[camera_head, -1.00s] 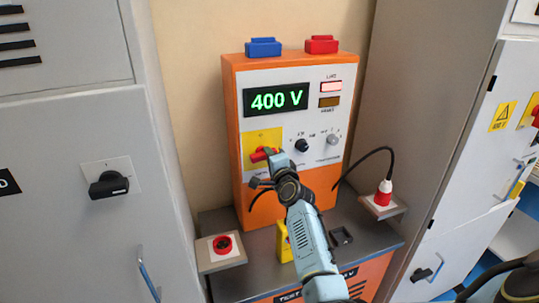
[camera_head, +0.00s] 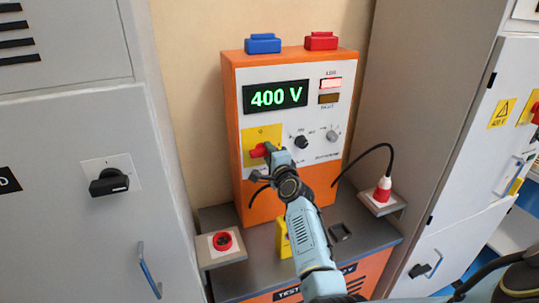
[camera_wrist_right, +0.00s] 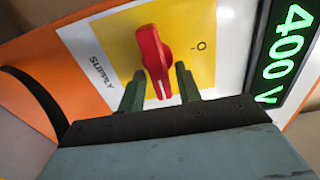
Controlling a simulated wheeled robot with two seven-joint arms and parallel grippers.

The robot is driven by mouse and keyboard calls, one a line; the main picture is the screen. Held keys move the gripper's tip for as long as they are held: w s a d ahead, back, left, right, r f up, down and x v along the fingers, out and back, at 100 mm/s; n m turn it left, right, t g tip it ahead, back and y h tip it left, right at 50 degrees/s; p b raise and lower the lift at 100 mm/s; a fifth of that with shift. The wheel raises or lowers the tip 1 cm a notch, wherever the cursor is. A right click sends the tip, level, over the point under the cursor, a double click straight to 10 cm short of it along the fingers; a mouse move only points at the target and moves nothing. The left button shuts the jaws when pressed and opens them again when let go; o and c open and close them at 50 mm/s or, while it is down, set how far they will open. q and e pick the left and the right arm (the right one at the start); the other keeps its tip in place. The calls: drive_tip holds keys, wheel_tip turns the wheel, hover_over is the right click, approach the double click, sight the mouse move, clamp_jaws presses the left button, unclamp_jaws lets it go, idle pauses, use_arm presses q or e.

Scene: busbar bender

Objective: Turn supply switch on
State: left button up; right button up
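The supply switch is a red rotary knob (camera_head: 258,151) on a yellow plate (camera_head: 249,137) at the left of the orange panel's face. In the right wrist view the knob (camera_wrist_right: 153,55) shows large, with a white mark on its lower end, beside an "O" mark and the "SUPPLY" label (camera_wrist_right: 101,74). My right gripper (camera_head: 266,163) is at the knob and covers part of it in the head view. In the wrist view its two fingers (camera_wrist_right: 160,88) stand apart on either side of the knob's lower end, with small gaps visible. My left gripper is out of view.
The orange test panel (camera_head: 230,115) shows a green "400 V" display (camera_head: 276,95) and a lit lamp (camera_head: 330,84). Smaller knobs (camera_head: 301,142) sit right of the switch. A red plug with a black cable (camera_head: 383,189) and a red button (camera_head: 222,241) flank it. Grey cabinets stand both sides.

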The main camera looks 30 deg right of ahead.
drive_tip(key=shift+o, duration=0.3)
drive_tip(key=v, duration=1.3)
drive_tip(key=shift+s, duration=0.15)
drive_tip(key=shift+a, duration=0.15)
